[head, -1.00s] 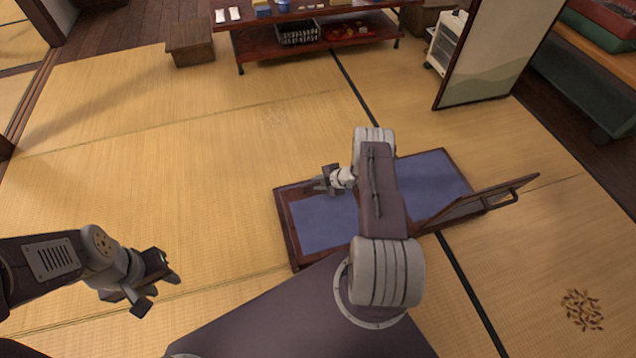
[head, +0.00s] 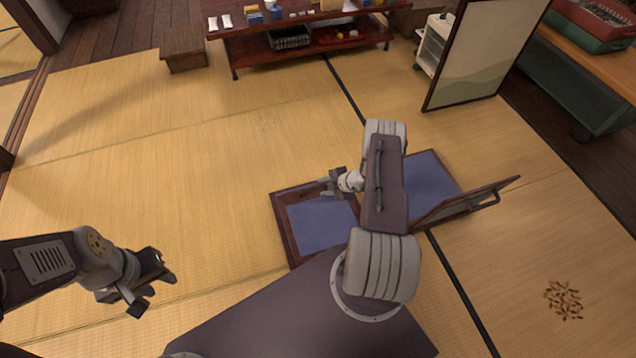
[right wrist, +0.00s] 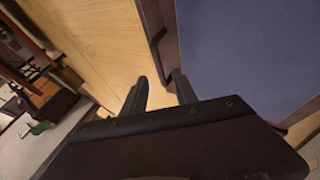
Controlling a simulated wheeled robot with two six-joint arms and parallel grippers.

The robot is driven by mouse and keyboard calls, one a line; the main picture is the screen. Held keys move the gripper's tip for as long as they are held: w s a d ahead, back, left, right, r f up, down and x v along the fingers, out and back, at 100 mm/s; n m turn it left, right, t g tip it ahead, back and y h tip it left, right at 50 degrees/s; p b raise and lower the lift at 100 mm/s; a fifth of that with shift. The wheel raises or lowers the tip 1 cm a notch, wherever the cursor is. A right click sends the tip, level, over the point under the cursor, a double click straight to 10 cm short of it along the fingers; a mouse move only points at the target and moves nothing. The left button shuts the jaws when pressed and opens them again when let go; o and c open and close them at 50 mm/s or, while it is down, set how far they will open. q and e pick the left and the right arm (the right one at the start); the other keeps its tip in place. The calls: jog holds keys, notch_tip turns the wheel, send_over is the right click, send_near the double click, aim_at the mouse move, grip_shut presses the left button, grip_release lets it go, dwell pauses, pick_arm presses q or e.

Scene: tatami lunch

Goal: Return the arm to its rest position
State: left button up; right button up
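My right arm reaches forward over the low tray-like frame (head: 276,225) with blue panels on the tatami. My right gripper (head: 328,188) is near the left blue panel (head: 318,222) in the head view. My left gripper (head: 153,283) hangs over bare tatami at the lower left. Its fingers are apart and empty.
A hinged panel with a handle (head: 468,203) stands raised at the frame's right side. A low table (head: 240,50) with goods, a wooden stool (head: 184,48), a white cart (head: 433,45) and a folding screen (head: 478,60) stand further back. The left tatami is clear.

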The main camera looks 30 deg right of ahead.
jog(key=shift+s+d+r, duration=0.1)
jog(key=shift+s+r, duration=0.05)
jog(key=shift+r, duration=0.15)
